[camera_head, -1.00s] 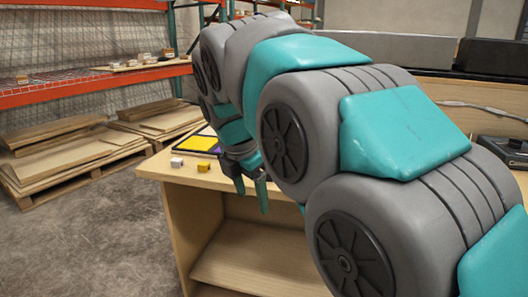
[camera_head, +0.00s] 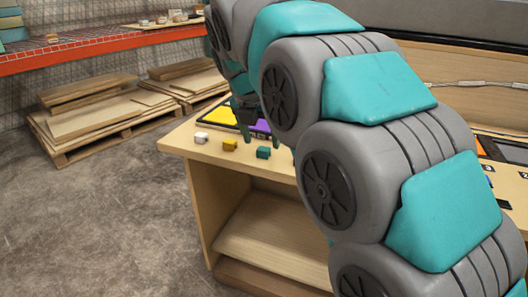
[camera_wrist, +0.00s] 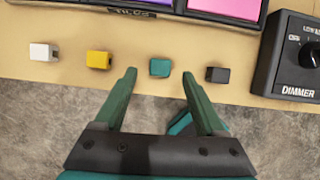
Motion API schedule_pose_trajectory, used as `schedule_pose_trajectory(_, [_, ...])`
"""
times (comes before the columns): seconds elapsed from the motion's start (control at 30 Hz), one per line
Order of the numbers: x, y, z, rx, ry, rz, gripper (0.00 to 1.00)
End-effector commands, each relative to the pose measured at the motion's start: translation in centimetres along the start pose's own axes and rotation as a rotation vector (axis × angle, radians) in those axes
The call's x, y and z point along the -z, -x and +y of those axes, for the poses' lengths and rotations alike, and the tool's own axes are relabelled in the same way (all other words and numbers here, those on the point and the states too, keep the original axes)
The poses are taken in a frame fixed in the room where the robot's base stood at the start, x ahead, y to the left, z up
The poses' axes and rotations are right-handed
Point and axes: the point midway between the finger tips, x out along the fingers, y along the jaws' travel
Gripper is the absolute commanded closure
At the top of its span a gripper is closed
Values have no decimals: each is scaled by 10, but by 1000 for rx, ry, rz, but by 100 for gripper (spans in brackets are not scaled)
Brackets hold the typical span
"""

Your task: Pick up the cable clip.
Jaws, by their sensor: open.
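Small clip-like blocks stand in a row along the table's front edge: white (camera_wrist: 43,52), yellow (camera_wrist: 98,60), teal (camera_wrist: 160,67) and black (camera_wrist: 217,74). I cannot tell from the frames which one the task calls the cable clip. My gripper (camera_wrist: 158,84) is open and empty, with the teal block between and slightly beyond its fingertips in the wrist view. In the head view the white (camera_head: 201,138), yellow (camera_head: 230,145) and teal (camera_head: 263,153) blocks show near my gripper (camera_head: 246,128), and my arm hides the black one.
A dimmer box (camera_wrist: 290,60) with a knob stands right of the black block. A panel with coloured pads, including a pink one (camera_wrist: 225,8), lies behind the row. The wooden table (camera_head: 180,146) ends just in front of the blocks. Pallets of boards (camera_head: 100,118) lie on the floor at left.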

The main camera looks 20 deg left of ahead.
Motion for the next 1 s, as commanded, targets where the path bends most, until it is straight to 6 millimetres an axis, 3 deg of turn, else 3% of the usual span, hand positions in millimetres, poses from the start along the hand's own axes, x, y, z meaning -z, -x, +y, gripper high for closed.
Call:
schedule_pose_trajectory(0.2, [0, -30, -1, 3, 0, 1, 28])
schedule_pose_trajectory(0.47, [0, -34, 0, 0, -1, -2, 28])
schedule_pose_trajectory(1.0, [0, -34, 0, 0, -1, -1, 88])
